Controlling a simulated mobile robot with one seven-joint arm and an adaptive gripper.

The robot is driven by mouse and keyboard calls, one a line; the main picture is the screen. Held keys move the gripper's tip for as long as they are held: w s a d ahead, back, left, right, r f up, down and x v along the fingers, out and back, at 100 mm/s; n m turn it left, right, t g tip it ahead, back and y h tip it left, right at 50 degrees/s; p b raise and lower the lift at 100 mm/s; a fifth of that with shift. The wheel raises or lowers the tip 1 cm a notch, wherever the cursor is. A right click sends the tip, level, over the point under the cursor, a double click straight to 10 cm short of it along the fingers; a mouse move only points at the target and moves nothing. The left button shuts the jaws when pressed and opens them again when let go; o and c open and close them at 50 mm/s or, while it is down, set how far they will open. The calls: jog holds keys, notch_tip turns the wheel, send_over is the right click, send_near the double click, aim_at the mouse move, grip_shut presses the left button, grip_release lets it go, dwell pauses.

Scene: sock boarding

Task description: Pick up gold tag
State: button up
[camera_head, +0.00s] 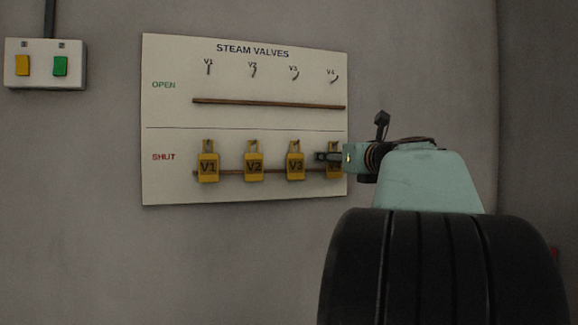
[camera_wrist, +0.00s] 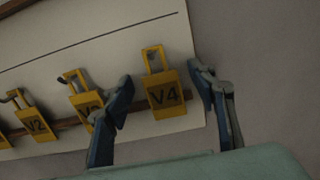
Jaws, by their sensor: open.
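Several gold tags hang in the SHUT row of the steam valves board: V1 (camera_head: 208,168), V2 (camera_head: 253,167), V3 (camera_head: 295,167) and V4 (camera_head: 335,168). In the head view my gripper (camera_head: 325,157) partly hides V4. In the wrist view, V4 (camera_wrist: 163,94) shows between the two fingers of my gripper (camera_wrist: 165,92), with its loop upward. The left finger overlaps part of V3 (camera_wrist: 88,103). The gripper is open, with a visible space on each side of V4. Whether a finger touches V3 cannot be told.
The white board (camera_head: 170,128) is on a grey wall. Its upper OPEN row has small hooks and an empty brown rail (camera_head: 270,103). A switch box (camera_head: 45,64) with yellow and green switches is at the upper left. V2 (camera_wrist: 35,124) hangs left of V3.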

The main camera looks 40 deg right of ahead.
jog(key=shift+w, duration=0.1)
jog(key=shift+s+r, duration=0.1)
jog(key=shift+s, duration=0.1)
jog(key=shift+c, duration=0.2)
jog(key=c, duration=0.8)
jog(key=shift+r, duration=0.1)
